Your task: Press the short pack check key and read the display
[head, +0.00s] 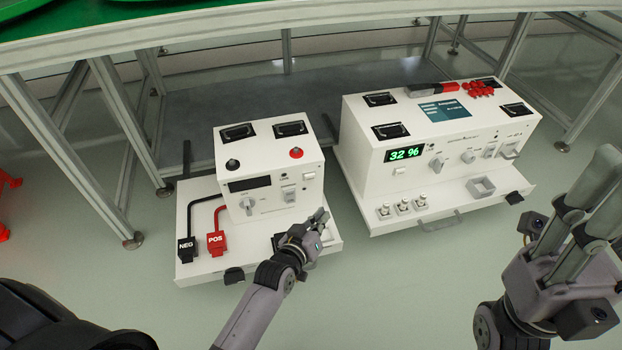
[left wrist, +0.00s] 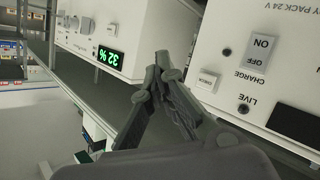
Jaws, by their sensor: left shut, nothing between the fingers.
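The smaller white pack (head: 268,160) stands at the left of centre in the head view. Its dark display (head: 250,184) shows no digits; its black face is partly in the left wrist view (left wrist: 295,122). A small white key (head: 308,176) is on the right of its front; in the left wrist view this key (left wrist: 207,80) has small lettering, beside the ON/OFF charge switch (left wrist: 258,52). My left gripper (head: 321,217) is shut and empty, in front of the pack and apart from the key. My right gripper (head: 602,165) is open and empty at the right.
A larger white pack (head: 372,145) stands to the right, its green display (head: 404,154) reading 32 %. NEG (head: 187,248) and POS (head: 217,243) connectors lie on the smaller pack's tray (head: 190,210). A green-topped table (head: 70,50) is behind. The floor in front is clear.

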